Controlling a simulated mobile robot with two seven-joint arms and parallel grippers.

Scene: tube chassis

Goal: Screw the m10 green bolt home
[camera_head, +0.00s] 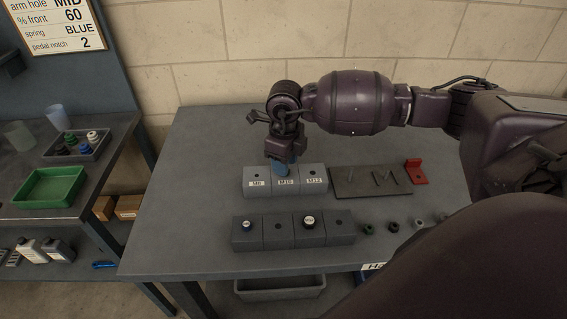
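A grey three-part block carries the labels M8, M10 (286,183) and M12. My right gripper (281,157) points down over the M10 part. The M10 hole is hidden. My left gripper is out of view.
Several small dark parts lie front right. The table's left side is clear.

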